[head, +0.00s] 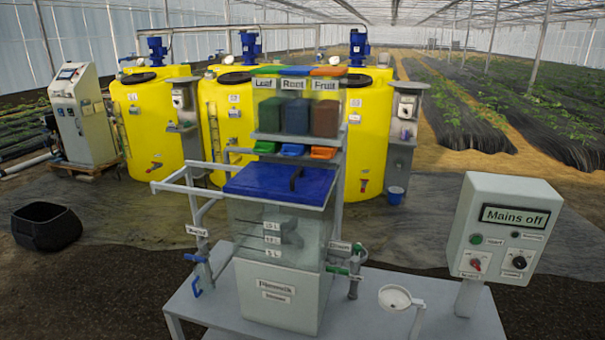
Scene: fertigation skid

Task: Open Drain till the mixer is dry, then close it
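The mixer is a clear square tank (305,225) with a blue lid (278,183) and level labels on its front, standing on a light grey base (280,296). I cannot tell whether liquid is in it. On its right side is a pipe with a green-handled valve (338,270), below a small label (340,246) that seems to read Drain. The handle looks roughly level; whether the valve is open or shut is unclear. On the left side is a blue-handled valve (196,287) below another small label (197,231). Neither gripper is in view.
A control box (507,228) at the right reads "Mains off". Leaf, Root and Fruit bins (296,116) hang above the mixer. Yellow tanks (150,120) stand behind; a black tub (46,226) sits left.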

